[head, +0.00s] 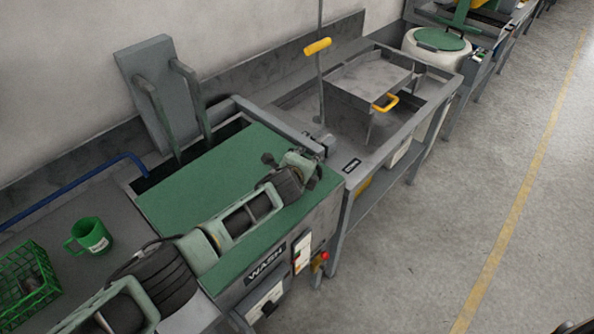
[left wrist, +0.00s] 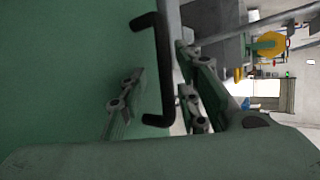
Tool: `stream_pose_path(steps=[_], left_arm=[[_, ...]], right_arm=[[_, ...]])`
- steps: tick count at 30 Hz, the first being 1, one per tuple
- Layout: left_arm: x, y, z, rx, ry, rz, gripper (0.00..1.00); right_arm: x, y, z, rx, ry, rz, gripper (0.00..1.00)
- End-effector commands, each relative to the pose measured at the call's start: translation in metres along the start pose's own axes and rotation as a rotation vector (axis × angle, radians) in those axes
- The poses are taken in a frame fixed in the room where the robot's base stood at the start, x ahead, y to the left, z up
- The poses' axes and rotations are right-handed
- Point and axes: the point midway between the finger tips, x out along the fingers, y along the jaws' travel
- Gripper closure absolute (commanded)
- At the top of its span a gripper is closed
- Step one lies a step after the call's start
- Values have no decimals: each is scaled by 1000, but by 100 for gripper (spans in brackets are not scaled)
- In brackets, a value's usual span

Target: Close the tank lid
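The flat green tank lid (head: 205,190) lies over the tank marked WASH. A dark gap shows along its back and right edges, and I cannot tell whether it rests on the rim. My left gripper (head: 290,160) is over the lid's right part. In the left wrist view, the lid (left wrist: 60,80) fills the left side and has a black bar handle (left wrist: 163,75). My left gripper's fingers (left wrist: 160,100) are apart, one on each side of the handle in the picture. I cannot tell whether they touch it. My right gripper is not clearly seen.
A grey upright panel (head: 160,85) with two posts stands behind the tank. A green mug (head: 90,236) and green wire basket (head: 28,285) are at the left. A second tank with a grey lid (head: 370,78) and yellow handle is at the right. The floor (head: 450,180) at right is clear.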

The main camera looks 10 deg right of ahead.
Motion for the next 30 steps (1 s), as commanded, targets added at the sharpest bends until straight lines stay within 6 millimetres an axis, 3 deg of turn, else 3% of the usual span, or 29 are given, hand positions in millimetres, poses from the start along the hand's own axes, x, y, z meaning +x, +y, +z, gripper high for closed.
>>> stream_pose_path(steps=[21, 30], left_arm=[[-91, 3, 1, -1, -1, 4, 69], [-104, 4, 2, -1, -3, 6, 69]], right_arm=[[0, -1, -1, 1, 1, -1, 63], [0, -1, -1, 1, 1, -1, 63]])
